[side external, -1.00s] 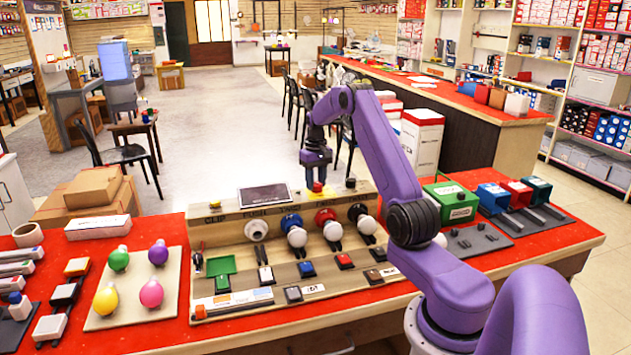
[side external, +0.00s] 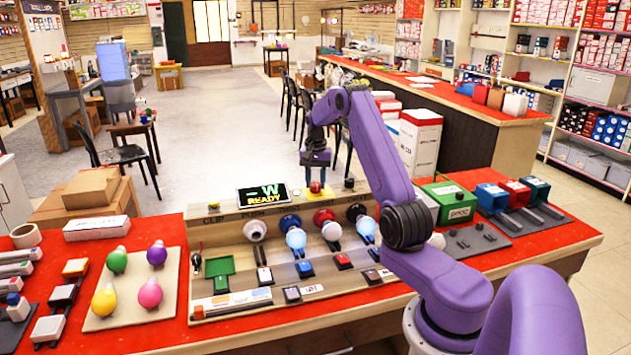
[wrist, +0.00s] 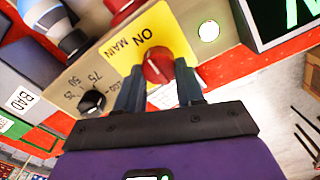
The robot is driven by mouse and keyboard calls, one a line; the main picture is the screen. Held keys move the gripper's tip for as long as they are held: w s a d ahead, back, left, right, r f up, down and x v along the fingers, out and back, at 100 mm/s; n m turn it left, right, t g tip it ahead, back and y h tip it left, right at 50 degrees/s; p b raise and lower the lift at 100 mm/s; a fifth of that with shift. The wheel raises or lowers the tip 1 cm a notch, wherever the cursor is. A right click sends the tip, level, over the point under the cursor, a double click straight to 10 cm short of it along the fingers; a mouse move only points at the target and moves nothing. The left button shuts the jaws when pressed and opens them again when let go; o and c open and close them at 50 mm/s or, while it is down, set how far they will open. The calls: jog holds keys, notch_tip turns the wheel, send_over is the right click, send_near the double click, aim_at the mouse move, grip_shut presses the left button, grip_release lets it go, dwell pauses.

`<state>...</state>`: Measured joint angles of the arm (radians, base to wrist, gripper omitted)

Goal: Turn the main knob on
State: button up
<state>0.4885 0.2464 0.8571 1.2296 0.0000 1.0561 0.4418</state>
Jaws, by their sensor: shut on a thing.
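The red main knob (wrist: 157,66) sits on a yellow plate (wrist: 178,32) marked "ON" and "MAIN" in the wrist view. It also shows in the side external view (side external: 316,187) on top of the wooden panel (side external: 228,226). My gripper (wrist: 160,76) is shut on the knob, with one finger at each side of it. The display (side external: 263,195) left of the knob is lit and reads "W READY". A round light (wrist: 208,31) glows beside the yellow plate.
Two bulbs on the panel glow bluish white, one left (side external: 296,237) and one right (side external: 366,229). A black dial (wrist: 92,101) is close to my gripper. A tray of coloured bulbs (side external: 104,318) lies to the left, and a green box (side external: 449,203) stands to the right.

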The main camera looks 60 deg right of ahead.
jog(key=shift+r, duration=0.1)
dwell(0.4)
jog(key=o, duration=1)
jog(key=shift+o, duration=0.2)
notch_tip(320, 180, up, 17)
jog(key=shift+r, duration=0.2)
